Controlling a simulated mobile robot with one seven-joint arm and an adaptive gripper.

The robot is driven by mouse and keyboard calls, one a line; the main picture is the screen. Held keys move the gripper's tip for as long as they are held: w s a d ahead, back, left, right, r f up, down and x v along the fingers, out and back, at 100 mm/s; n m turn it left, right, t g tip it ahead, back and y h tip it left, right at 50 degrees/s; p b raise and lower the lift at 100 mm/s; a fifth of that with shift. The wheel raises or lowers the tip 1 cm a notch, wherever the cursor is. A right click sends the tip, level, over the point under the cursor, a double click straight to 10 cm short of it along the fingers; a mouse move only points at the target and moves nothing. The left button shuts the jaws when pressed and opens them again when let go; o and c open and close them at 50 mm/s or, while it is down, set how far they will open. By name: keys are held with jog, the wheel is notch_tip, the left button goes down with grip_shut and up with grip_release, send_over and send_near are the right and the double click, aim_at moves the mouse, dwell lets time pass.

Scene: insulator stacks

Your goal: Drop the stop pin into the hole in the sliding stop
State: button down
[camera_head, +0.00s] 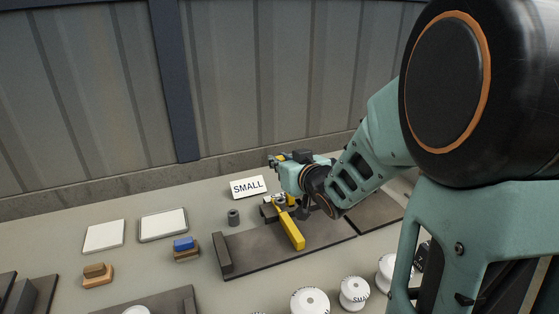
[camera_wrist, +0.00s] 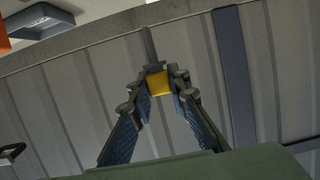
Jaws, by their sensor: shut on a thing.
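My gripper (camera_wrist: 160,84) is shut on the stop pin (camera_wrist: 158,84), a small yellow block with what looks like a grey shaft running up the wrist picture. In the head view my gripper (camera_head: 279,159) is raised near the back wall, with a bit of yellow between its tips. The sliding stop appears to be the long yellow bar (camera_head: 292,232) lying across the dark board (camera_head: 265,248), in front of and below my gripper. Its far end is partly hidden among grey and dark parts. I cannot make out the hole.
A "SMALL" sign (camera_head: 248,187) and a dark grey cylinder (camera_head: 233,217) stand left of my gripper. A block (camera_head: 224,255) closes the board's left end. White insulators (camera_head: 310,301) stand in front. A blue block (camera_head: 184,244) and pale plates (camera_head: 163,225) lie left. The wall (camera_head: 260,80) is behind.

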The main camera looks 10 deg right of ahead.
jog(key=shift+f+b, duration=2.2)
jog(key=shift+f, duration=0.5)
jog(key=shift+f+b, duration=2.35)
jog(key=shift+f, duration=0.05)
jog(key=c, duration=1.9)
grip_release()
jog(key=shift+c, duration=0.2)
jog(key=shift+o, duration=0.9)
jog(key=shift+f, duration=0.1)
notch_tip(320, 180, up, 10)
jog(key=shift+r, duration=0.25)
